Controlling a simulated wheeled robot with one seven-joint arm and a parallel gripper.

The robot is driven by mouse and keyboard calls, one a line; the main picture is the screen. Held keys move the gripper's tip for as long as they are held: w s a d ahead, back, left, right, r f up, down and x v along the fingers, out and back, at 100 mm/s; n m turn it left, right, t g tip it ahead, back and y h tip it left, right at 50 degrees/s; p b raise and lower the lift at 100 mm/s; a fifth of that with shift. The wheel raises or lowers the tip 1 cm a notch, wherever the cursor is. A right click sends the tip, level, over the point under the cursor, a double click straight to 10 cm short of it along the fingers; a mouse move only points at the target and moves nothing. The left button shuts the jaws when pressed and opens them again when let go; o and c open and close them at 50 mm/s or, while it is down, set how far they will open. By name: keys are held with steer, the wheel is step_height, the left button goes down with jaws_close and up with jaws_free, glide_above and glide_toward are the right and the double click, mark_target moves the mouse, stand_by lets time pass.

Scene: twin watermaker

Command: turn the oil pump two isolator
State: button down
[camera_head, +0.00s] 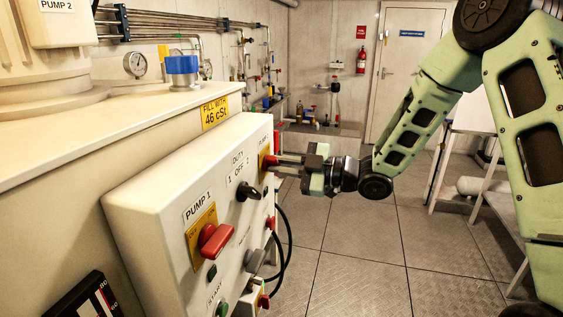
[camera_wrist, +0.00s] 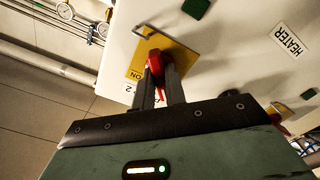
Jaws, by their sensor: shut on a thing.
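The oil pump two isolator is a red handle (camera_wrist: 154,60) on a yellow plate (camera_wrist: 146,57) on the white control panel. In the head view its yellow plate (camera_head: 264,160) is at the panel's far end, under a partly hidden "PUMP" label. My gripper (camera_wrist: 160,78) is shut on the red handle, one dark finger on each side of it. In the head view my gripper (camera_head: 275,163) reaches the handle from the right, and its fingers hide part of the handle. "ON" shows on the plate in the wrist view; the handle's exact angle is hard to tell.
The pump 1 isolator (camera_head: 215,242), a red handle on yellow, is nearer on the same panel (camera_head: 150,215). A black duty switch (camera_head: 247,191) lies between the isolators. Black cables (camera_head: 284,245) loop off the panel's right edge. The tiled floor (camera_head: 350,245) is open to the right.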

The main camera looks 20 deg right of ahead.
steer(key=m+p, duration=0.2)
steer(key=m, duration=0.2)
steer(key=shift+m, duration=0.3)
steer(key=shift+m+p, duration=0.95)
steer(key=shift+m, duration=0.75)
steer(key=shift+f, duration=0.1)
steer(key=c, duration=1.4)
jaws_free()
steer(key=shift+c, duration=0.2)
steer(key=b+v, duration=0.3)
steer(key=v, duration=1.4)
steer(key=shift+s+d, duration=0.15)
